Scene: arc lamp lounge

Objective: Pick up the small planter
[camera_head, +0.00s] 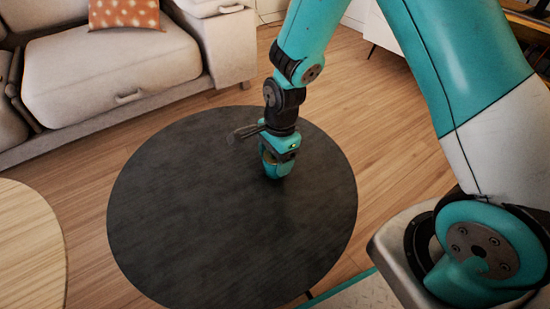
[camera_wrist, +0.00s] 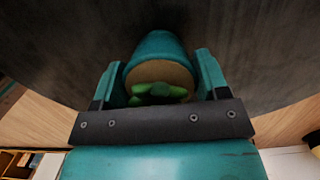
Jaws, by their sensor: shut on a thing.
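The small planter (camera_wrist: 160,47) shows in the wrist view as a teal round pot with a tan top and a green plant in it. My gripper (camera_wrist: 157,66) has one teal finger on each side of the pot and is shut on it. In the head view my gripper (camera_head: 277,166) points down over the far right part of the dark round table (camera_head: 200,220). There the planter is mostly hidden by the gripper, and I cannot tell whether it touches the table.
The rest of the dark tabletop is bare. A light wooden round table (camera_head: 28,245) stands at the left. A pale sofa (camera_head: 105,70) with an orange patterned cushion (camera_head: 124,14) is at the back left. Wooden floor (camera_head: 385,120) lies open at the right.

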